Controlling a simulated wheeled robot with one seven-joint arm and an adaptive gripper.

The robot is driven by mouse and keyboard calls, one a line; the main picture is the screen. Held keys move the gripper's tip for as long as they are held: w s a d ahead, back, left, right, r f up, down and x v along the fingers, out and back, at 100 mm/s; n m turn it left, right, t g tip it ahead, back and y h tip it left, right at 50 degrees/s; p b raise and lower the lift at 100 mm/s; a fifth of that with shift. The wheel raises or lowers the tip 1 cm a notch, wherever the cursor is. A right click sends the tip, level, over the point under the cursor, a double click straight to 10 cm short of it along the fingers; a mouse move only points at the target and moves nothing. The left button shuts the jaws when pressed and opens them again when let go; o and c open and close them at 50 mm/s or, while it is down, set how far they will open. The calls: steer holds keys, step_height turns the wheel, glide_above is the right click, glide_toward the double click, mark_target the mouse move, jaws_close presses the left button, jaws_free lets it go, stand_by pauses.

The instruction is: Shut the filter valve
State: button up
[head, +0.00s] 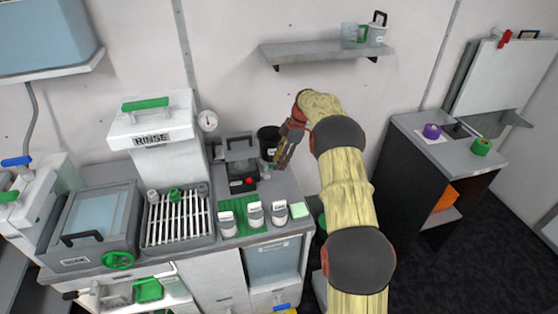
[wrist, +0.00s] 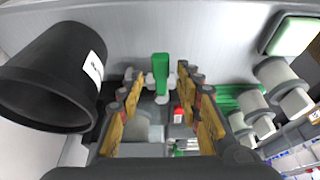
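A green lever handle (wrist: 160,72) on a small pale fitting stands upright in the wrist view, just beyond and between my fingertips. It looks like the filter valve, but I read no label on it. My gripper (wrist: 165,98) is open, with a finger on each side and nothing held; I see no clear contact with the handle. In the head view my gripper (head: 284,152) reaches down by the right side of a small dark unit (head: 240,172) with a red button. The handle is not clear in that view.
A black cup (wrist: 55,80) stands close to the left finger in the wrist view. A RINSE box (head: 152,130) stands left. A shelf (head: 325,52) hangs above.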

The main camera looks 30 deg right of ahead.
steer(key=v, duration=1.2)
steer(key=shift+d, duration=0.1)
step_height(320, 180, down, 6)
steer(key=s+m, duration=0.3)
steer(key=m, duration=0.6)
steer(key=s+a+r+m+t+h, duration=0.1)
steer(key=s+a+r, duration=0.4)
steer(key=s+a, duration=0.5)
steer(key=s+a+r+m+t+h, duration=0.1)
steer(key=s+a+r+m+t, duration=0.1)
steer(key=s+a+r, duration=0.4)
steer(key=s+a+r+m+t+h, duration=0.1)
steer(key=s+a+r, duration=0.4)
steer(key=s+a, duration=0.9)
steer(key=shift+s+r+m+h, duration=0.25)
steer(key=shift+s+m+h, duration=0.55)
steer(key=shift+s, duration=3.3)
